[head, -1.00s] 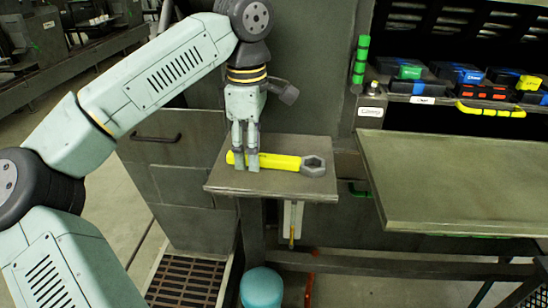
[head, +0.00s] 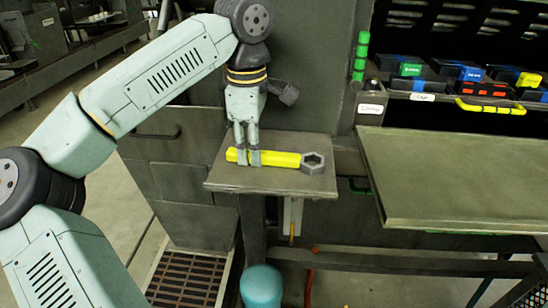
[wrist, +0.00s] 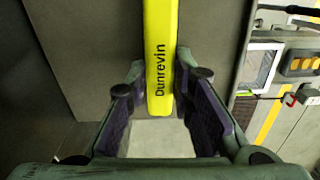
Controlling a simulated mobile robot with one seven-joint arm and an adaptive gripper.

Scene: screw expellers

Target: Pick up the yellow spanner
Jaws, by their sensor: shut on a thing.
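The yellow spanner (head: 281,160) has a grey ring-shaped head at its right end. It lies level over a small grey shelf (head: 265,183) in the head view. My gripper (head: 247,160) points down with its fingers at the left part of the handle, shut on it. I cannot tell whether the spanner still touches the shelf. In the wrist view the spanner handle (wrist: 160,60), marked "Dunrevin", runs from the top edge down between the fingers of my gripper (wrist: 165,108). The spanner's head is out of that view.
A large grey worktop (head: 460,180) stands to the right. Behind it are small bins (head: 470,80) with green, blue and yellow parts. A teal stool (head: 262,287) stands below the shelf. A floor grate (head: 185,280) lies at lower left. The air above the shelf's right side is clear.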

